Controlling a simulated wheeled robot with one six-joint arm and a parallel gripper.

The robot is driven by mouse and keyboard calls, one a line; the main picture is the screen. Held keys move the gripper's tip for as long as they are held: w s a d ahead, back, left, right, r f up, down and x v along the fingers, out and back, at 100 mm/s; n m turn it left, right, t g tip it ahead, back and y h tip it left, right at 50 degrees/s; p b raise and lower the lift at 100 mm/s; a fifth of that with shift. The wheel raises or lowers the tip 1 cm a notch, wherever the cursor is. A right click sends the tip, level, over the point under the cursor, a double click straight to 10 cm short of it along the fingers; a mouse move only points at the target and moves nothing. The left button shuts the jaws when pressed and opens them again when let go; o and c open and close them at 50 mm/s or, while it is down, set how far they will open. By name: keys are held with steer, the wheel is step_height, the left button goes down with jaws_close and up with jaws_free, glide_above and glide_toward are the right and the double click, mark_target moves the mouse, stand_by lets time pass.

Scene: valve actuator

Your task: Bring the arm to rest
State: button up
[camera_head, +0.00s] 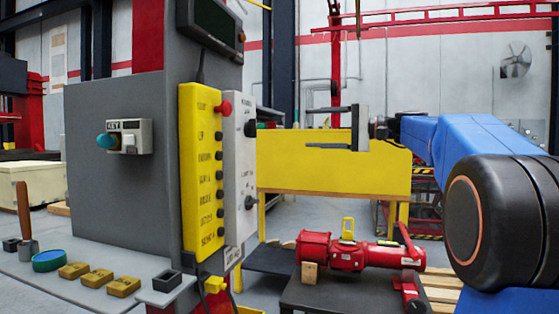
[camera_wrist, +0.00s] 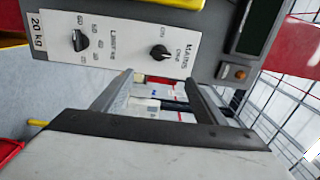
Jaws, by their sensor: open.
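My gripper (camera_head: 322,128) is open and empty in the head view. It is held level in mid-air at the end of my blue arm, with its two fingers pointing left toward the control pillar. In the wrist view my gripper (camera_wrist: 163,84) shows two parted fingers with nothing between them. The white control panel (camera_head: 240,172) with black knobs lies left of the fingertips, apart from them in the head view. The red valve actuator (camera_head: 345,254) rests on a low dark stand below the gripper.
A yellow button panel (camera_head: 202,170) with a red button is on the grey pillar. A yellow workbench (camera_head: 330,165) stands behind the gripper. Air around the gripper looks clear.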

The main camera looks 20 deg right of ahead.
steer(key=s+a+f+g+h, duration=0.15)
steer(key=s+a+f, duration=0.3)
steer(key=f, duration=0.45)
steer(key=s+a+f+n+g+h, duration=0.1)
steer(key=s+a+f+h, duration=0.3)
steer(key=f, duration=0.5)
steer(key=s+a+f+g+h, duration=0.2)
steer(key=s+a+f, duration=0.35)
steer(key=f, duration=0.25)
steer(key=s+d+f+n+h, duration=0.3)
steer(key=s+f, duration=0.7)
steer(key=f, duration=0.2)
steer(key=s+d+f+n+g+h, duration=0.1)
steer(key=s+d+f+n+h, duration=0.2)
steer(key=s+f, duration=0.7)
step_height(320, 180, down, 3)
steer(key=shift+d+f+h, duration=0.1)
steer(key=shift+d+h, duration=0.05)
steer(key=shift+h, duration=0.4)
steer(key=shift+s, duration=0.1)
